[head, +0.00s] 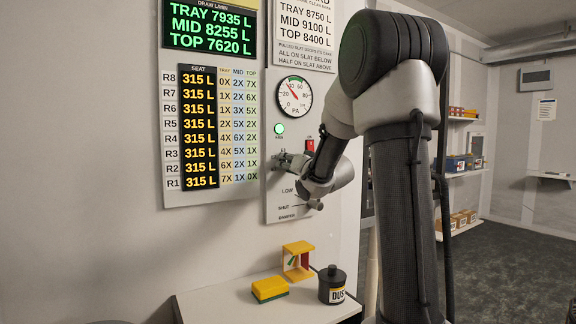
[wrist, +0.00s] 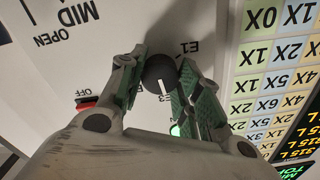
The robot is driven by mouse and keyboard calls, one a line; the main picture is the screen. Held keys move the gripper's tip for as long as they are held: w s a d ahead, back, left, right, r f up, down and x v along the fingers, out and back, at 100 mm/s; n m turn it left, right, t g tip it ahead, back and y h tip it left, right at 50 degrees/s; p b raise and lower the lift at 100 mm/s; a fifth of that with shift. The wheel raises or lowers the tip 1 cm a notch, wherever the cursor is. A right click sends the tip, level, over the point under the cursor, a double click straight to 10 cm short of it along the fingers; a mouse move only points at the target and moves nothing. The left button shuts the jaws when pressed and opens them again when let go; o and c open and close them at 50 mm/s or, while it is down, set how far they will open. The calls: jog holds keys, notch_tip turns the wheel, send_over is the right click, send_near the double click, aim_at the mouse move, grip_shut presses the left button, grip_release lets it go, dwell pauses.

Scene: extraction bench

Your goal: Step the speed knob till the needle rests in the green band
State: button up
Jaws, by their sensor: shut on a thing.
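The speed knob (wrist: 160,72) is a dark round knob with a white pointer line. It sits between the green-padded fingers of my gripper (wrist: 162,80), which are shut on it. In the wrist view the pointer line aims down, toward a label reading E3; part of the lettering is hidden by the fingers. In the head view my gripper (head: 286,161) is at the grey wall panel and hides the knob. The round gauge (head: 294,97) is above it, with a white face and a red needle pointing up and left.
A lit green lamp (head: 279,128) and a red switch (head: 310,146) sit close to my gripper. Left is the chart board (head: 172,120). Below, a white bench (head: 225,303) holds a yellow sponge (head: 269,289), a yellow stand (head: 298,261) and a black pot (head: 332,284).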

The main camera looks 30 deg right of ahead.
jog(key=shift+m, duration=0.5)
jog(key=o, duration=1)
jog(key=shift+o, duration=0.2)
jog(key=s, duration=1.2)
jog(key=shift+d, duration=0.25)
